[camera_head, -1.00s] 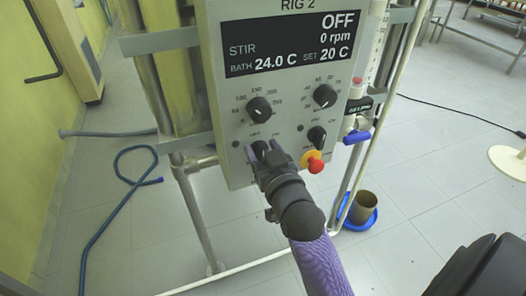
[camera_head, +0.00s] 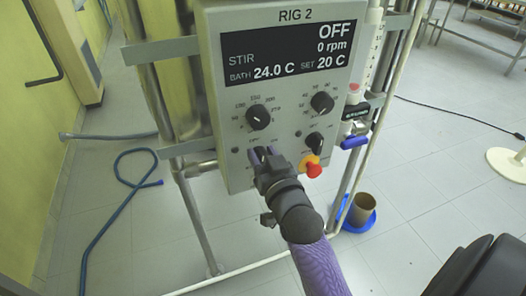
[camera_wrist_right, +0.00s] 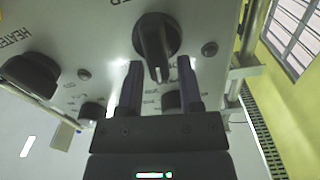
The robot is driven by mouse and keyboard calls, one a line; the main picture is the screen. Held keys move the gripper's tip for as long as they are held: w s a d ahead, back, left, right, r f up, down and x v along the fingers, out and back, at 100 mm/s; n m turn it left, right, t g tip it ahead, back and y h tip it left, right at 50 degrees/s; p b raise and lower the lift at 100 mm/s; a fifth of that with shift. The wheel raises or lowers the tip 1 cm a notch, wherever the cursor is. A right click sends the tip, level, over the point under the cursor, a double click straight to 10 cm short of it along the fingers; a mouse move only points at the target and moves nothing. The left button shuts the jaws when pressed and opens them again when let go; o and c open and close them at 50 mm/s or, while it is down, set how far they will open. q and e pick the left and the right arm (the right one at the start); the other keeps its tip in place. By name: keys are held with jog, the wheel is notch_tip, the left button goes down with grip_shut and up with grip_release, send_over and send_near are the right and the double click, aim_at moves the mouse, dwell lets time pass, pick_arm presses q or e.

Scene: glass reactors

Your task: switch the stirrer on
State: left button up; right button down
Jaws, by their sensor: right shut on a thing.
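The grey control panel (camera_head: 228,112) of RIG 2 has a dark display (camera_head: 285,50) reading OFF, 0 rpm. The stirrer knob (camera_head: 262,153) is the lower left black knob. My right gripper (camera_head: 263,156) has its two purple fingers on either side of it, shut on it. In the wrist view the knob (camera_wrist_right: 157,45) sits between the fingertips of the gripper (camera_wrist_right: 158,75). The label by it is cut off, ending in "ER". Its pointer position is hard to read. My left gripper is out of view.
A red emergency button (camera_head: 313,169) is right of the gripper, below the lower right knob (camera_head: 314,144). Two more knobs sit above, left (camera_head: 258,117) and right (camera_head: 322,103). A blue-handled valve (camera_head: 354,142) is beside the panel. A blue hose (camera_head: 118,205) lies on the floor.

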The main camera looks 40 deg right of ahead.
jog(key=shift+m+p, duration=0.4)
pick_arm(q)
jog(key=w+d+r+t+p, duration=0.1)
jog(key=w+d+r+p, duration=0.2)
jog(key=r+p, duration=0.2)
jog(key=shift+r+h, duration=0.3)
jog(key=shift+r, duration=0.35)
pick_arm(e)
jog(key=m, duration=0.3)
jog(key=d+f+m, duration=0.1)
jog(key=m, duration=0.5)
jog(key=shift+s+d+f+m, duration=0.15)
jog(key=shift+s+f+m, duration=0.15)
jog(key=shift+m, duration=0.1)
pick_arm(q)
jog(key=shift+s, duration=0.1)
pick_arm(e)
jog(key=shift+f, duration=0.1)
